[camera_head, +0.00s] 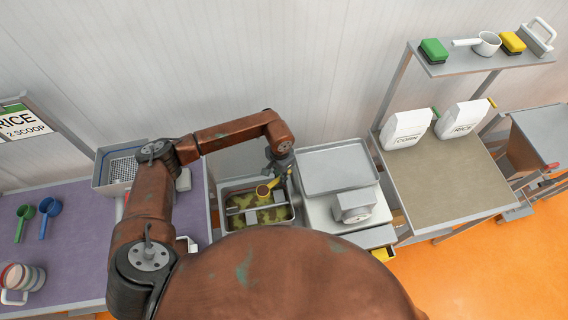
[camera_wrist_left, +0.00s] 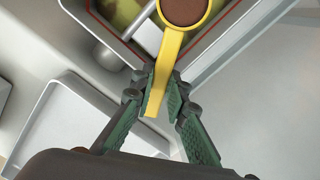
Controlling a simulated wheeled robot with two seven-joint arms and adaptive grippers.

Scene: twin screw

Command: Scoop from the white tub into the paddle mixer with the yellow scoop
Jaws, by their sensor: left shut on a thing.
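My left gripper (camera_head: 281,168) is shut on the handle of the yellow scoop (camera_head: 263,191) and holds it over the paddle mixer (camera_head: 226,190). In the left wrist view, the scoop (camera_wrist_left: 172,45) has its handle between the green-padded fingers (camera_wrist_left: 165,95). Its round cup shows brown inside; I cannot tell whether that is a load. The mixer is a grey metal trough with a bar across it and mottled yellow-green matter inside. It also shows in the left wrist view (camera_wrist_left: 238,22). I cannot make out the white tub. My right gripper is not in view.
A grey tray (camera_head: 338,165) and a small scale-like box (camera_head: 353,206) stand right of the mixer. Green (camera_head: 26,222) and blue (camera_head: 48,215) scoops and a striped mug (camera_head: 24,277) are on the purple table at left. White bags (camera_head: 406,128) stand on the right bench.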

